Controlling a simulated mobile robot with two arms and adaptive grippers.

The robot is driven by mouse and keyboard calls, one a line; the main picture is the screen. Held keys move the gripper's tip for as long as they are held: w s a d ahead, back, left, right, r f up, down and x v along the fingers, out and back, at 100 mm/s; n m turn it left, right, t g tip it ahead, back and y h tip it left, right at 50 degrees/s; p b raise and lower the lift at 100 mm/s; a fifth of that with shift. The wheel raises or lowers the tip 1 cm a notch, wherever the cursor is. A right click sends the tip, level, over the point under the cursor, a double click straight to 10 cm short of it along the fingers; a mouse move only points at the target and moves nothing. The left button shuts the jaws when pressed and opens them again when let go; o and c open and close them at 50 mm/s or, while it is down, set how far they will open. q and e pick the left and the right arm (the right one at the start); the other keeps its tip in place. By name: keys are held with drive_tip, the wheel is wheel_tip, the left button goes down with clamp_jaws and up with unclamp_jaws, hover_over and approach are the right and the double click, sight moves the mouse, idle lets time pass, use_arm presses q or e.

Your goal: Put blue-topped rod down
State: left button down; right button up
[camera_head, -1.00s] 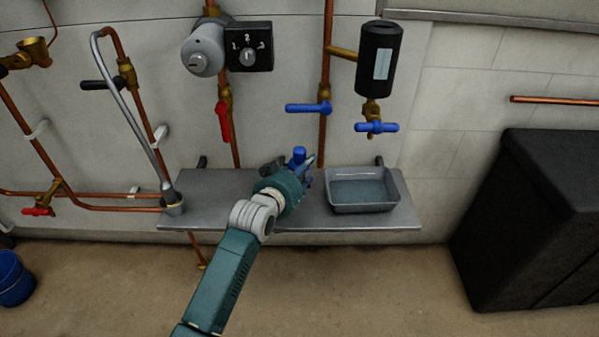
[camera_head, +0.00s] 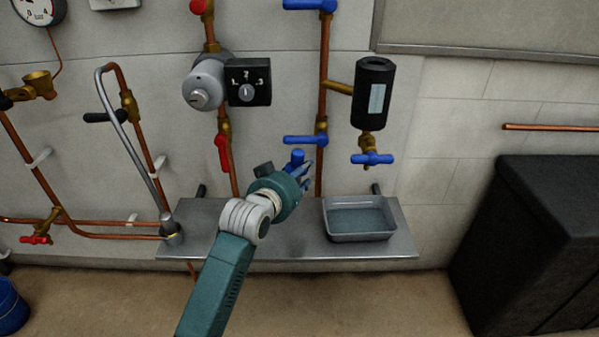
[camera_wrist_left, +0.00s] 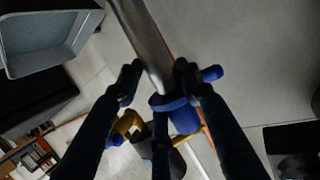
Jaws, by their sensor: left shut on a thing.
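The blue-topped rod shows its blue top (camera_head: 298,157) just above my left gripper (camera_head: 305,178) in the head view. In the left wrist view my left gripper (camera_wrist_left: 158,78) is shut on it, with the grey shaft (camera_wrist_left: 143,38) running toward the top of the picture and the blue top (camera_wrist_left: 178,115) beyond the fingers. The gripper is in front of the wall, over the metal shelf (camera_head: 290,241) and left of the grey tray. The shaft's lower end is not visible. My right gripper is not in view.
The grey tray (camera_head: 360,236) stands on the shelf's right part; it also shows in the left wrist view (camera_wrist_left: 48,55). A blue lever (camera_head: 305,140) and a black cylinder (camera_head: 374,92) with a blue-handled valve (camera_head: 371,159) are close by.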

use_arm(q)
drive_tip(key=shift+r, duration=0.5)
drive_tip(key=shift+s+r, duration=0.2)
drive_tip(key=shift+r, duration=0.05)
drive_tip(key=s+a+r+n+t+y, duration=0.1)
drive_tip(key=s+a+r+n+y, duration=0.2)
drive_tip(key=s+r, duration=0.5)
drive_tip(key=s+a+r+n+y, duration=0.1)
drive_tip(key=s+a+r+y, duration=0.3)
drive_tip(key=s, duration=0.8)
drive_tip(key=w+a+f+t+h+b, duration=0.1)
drive_tip(key=w+f+b, duration=0.1)
drive_tip(key=w+f, duration=0.6)
drive_tip(key=w+a+f+t+h+b, duration=0.15)
drive_tip(key=w+f, duration=0.25)
drive_tip(key=w, duration=0.9)
wheel_tip(320, 180, down, 10)
drive_tip(key=b, duration=0.3)
drive_tip(key=shift+d+n+g+y, duration=0.3)
drive_tip(key=shift+d+g+y, duration=0.05)
drive_tip(key=shift+g, duration=0.1)
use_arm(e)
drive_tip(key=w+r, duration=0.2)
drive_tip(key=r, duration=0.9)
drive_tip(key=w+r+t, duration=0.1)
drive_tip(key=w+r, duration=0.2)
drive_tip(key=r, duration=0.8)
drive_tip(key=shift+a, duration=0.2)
